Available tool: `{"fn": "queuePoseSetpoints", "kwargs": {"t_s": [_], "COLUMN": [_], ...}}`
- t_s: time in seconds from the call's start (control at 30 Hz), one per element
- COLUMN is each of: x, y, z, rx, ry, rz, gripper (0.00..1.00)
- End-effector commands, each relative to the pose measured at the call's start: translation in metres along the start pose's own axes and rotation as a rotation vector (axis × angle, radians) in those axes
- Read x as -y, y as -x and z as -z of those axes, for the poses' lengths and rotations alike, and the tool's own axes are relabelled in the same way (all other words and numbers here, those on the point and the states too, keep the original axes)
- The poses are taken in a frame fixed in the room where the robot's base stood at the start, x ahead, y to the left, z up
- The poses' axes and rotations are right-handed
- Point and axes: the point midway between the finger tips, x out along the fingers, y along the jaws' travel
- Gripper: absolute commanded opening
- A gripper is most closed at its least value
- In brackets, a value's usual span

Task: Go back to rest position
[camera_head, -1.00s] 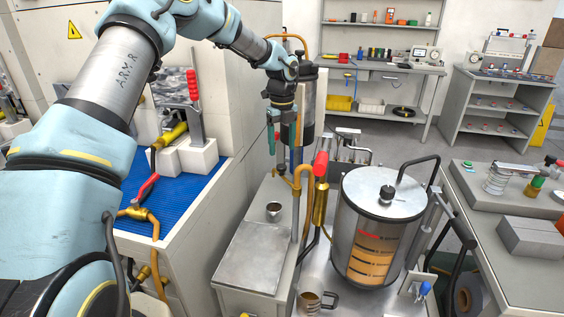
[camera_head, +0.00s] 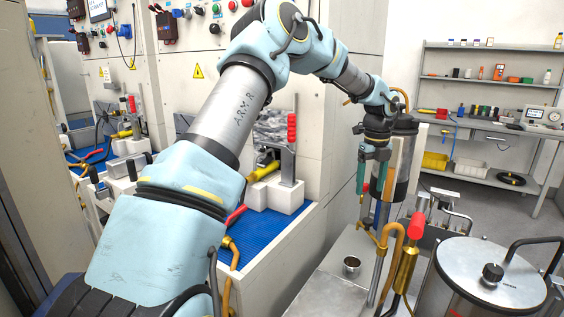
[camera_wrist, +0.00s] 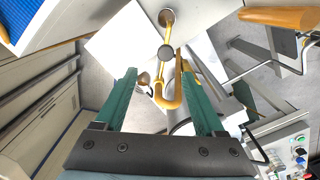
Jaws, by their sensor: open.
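My gripper (camera_head: 373,172) hangs from my raised, outstretched arm in the head view, with its green fingers pointing down. It is above the metal bench with the bent pipes, near the tall cylinder (camera_head: 405,165). In the wrist view my gripper (camera_wrist: 165,85) has its two green fingers spread apart with nothing held between them. A brass pipe (camera_wrist: 172,100) shows below and between the fingers; I cannot tell how close it is.
A small metal cup (camera_head: 351,265) stands on the bench. A red-topped brass pipe (camera_head: 410,250) and a large steel drum (camera_head: 490,275) stand right of it. A blue-matted test station (camera_head: 255,232) is at the left, and shelves (camera_head: 485,77) are at the back.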

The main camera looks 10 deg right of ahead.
Motion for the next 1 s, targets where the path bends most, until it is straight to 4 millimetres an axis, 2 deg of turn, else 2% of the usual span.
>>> {"fn": "queuePoseSetpoints", "kwargs": {"t_s": [0.17, 0.37, 0.5, 0.6, 0.7, 0.8, 0.9, 1.0], "x": [-0.077, -0.199, -0.286, -0.338, -0.376, -0.4, -0.411, -0.415], "y": [0.004, 0.006, 0.006, 0.005, 0.002, -0.001, -0.002, -0.003], "z": [-0.008, -0.004, 0.015, 0.037, 0.059, 0.076, 0.086, 0.089], "rx": [0.029, 0.052, 0.051, 0.035, 0.01, -0.015, -0.032, -0.037], "ry": [0.455, 1.211, 1.782, 2.169, 2.487, 2.707, 2.826, 2.864], "rz": [-0.012, 0.012, 0.055, 0.099, 0.139, 0.172, 0.189, 0.194], "gripper": [0.71, 0.71, 0.71, 0.71, 0.71, 0.71, 0.71, 0.71]}}
